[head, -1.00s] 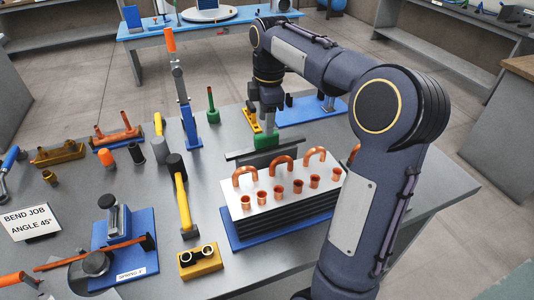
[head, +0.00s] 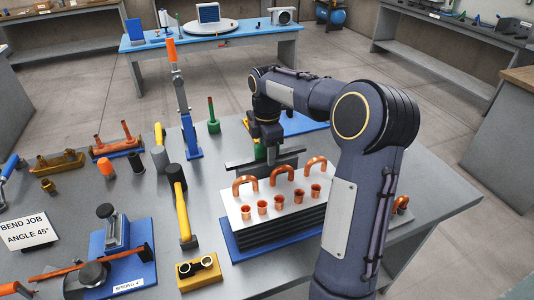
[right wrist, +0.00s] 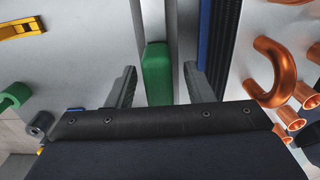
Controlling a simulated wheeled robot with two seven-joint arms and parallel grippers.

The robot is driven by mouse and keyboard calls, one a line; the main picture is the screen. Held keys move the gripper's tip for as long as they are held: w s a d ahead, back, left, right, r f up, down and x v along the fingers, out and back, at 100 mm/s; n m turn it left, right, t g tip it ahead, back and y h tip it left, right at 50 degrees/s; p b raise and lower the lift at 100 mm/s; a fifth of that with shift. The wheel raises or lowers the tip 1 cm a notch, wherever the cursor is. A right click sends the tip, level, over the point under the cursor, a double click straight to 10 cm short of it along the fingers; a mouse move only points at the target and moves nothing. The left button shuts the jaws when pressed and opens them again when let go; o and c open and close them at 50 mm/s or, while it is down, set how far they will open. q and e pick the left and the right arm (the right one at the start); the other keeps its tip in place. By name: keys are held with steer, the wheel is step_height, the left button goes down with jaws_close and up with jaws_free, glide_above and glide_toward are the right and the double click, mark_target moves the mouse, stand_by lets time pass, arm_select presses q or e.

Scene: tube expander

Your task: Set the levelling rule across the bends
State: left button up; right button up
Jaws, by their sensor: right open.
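The levelling rule (head: 240,167) is a long grey bar standing behind the white-topped block, with a green grip on it. In the right wrist view the green grip (right wrist: 157,75) lies between my right gripper's two fingers (right wrist: 160,88), with a gap on each side. My right gripper (head: 267,150) is open and low over the rule's middle in the head view. Copper U-bends (head: 245,186) stand in a row on the block (head: 290,222), with flared copper tube ends (head: 262,208) in front of them. My arm hides the block's right end. My left gripper is not in view.
A hammer with a yellow handle (head: 183,213) lies left of the block. A tall orange-handled tool on a blue base (head: 188,132) and a green post (head: 213,118) stand left of the gripper.

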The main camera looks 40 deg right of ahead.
jaws_close()
steer(key=shift+r, duration=0.2)
steer(key=shift+r, duration=0.2)
steer(key=r, duration=0.3)
steer(key=shift+s+a+r, duration=0.15)
steer(key=shift+a+r, duration=0.05)
steer(key=shift+a, duration=0.1)
steer(key=s+a+r+b, duration=0.1)
steer(key=s+a+r, duration=0.8)
steer(key=shift+a, duration=0.4)
